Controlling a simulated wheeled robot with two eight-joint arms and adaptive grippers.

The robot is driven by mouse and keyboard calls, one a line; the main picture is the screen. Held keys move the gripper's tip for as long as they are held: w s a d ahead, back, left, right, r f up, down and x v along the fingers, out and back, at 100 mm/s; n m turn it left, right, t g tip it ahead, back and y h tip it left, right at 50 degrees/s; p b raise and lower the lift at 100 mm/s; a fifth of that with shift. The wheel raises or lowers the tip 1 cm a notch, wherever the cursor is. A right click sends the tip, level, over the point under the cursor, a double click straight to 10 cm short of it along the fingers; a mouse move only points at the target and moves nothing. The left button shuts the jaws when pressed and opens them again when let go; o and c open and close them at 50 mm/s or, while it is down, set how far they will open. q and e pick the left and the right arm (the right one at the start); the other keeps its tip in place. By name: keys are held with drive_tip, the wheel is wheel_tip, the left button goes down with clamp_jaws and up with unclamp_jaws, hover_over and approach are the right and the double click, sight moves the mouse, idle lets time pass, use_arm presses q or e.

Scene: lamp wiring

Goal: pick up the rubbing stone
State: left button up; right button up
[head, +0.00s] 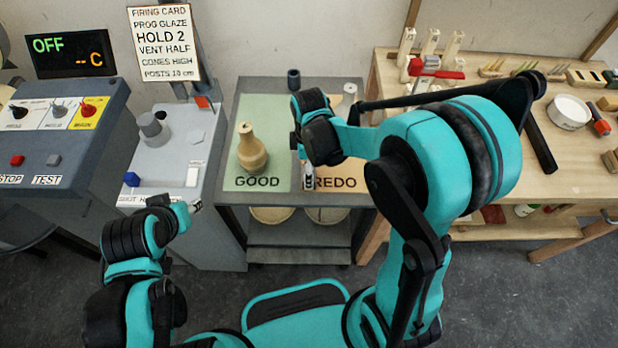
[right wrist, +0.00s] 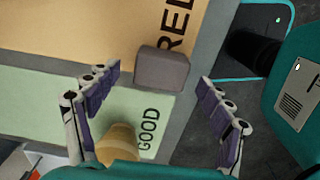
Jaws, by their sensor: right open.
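The rubbing stone, a grey block (right wrist: 162,68), shows in the right wrist view on the table, at the strip between the green GOOD mat and the tan REDO mat. My right gripper (right wrist: 160,82) is open, with one finger to each side of the stone in that view and a gap on both sides. In the head view the right gripper (head: 308,178) hangs over the front of the table between the mats, and I cannot make out the stone there. My left gripper (head: 180,214) is low at the left, its fingers mostly hidden.
A tan bottle-shaped vase (head: 251,148) stands on the GOOD mat (head: 240,184), close to my right gripper. A dark cup (head: 293,79) is at the back. A control box (head: 62,120) stands left. A wooden bench (head: 490,190) with tools stands right.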

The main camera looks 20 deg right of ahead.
wheel_tip(320, 180, down, 4)
drive_tip(key=shift+r+b, duration=0.2)
drive_tip(key=shift+b, duration=0.45)
drive_tip(key=shift+r, duration=0.1)
drive_tip(key=shift+s, duration=0.1)
drive_tip(key=c, duration=1.6)
drive_tip(key=shift+r, duration=0.15)
wheel_tip(320, 180, up, 5)
drive_tip(key=p, duration=0.3)
drive_tip(key=shift+f, duration=0.2)
drive_tip(key=s+d+r+p, duration=0.1)
drive_tip(key=s+d+r, duration=0.1)
drive_tip(key=s+d+r+p, duration=0.1)
drive_tip(key=s+d+r, duration=0.1)
drive_tip(key=s+d, duration=0.1)
drive_tip(key=s+d+r+p, duration=0.1)
drive_tip(key=s+d+r, duration=0.1)
drive_tip(key=s+d, duration=0.1)
drive_tip(key=shift+s+r+p, duration=0.1)
drive_tip(key=shift+s+p, duration=0.15)
drive_tip(key=shift+p, duration=0.15)
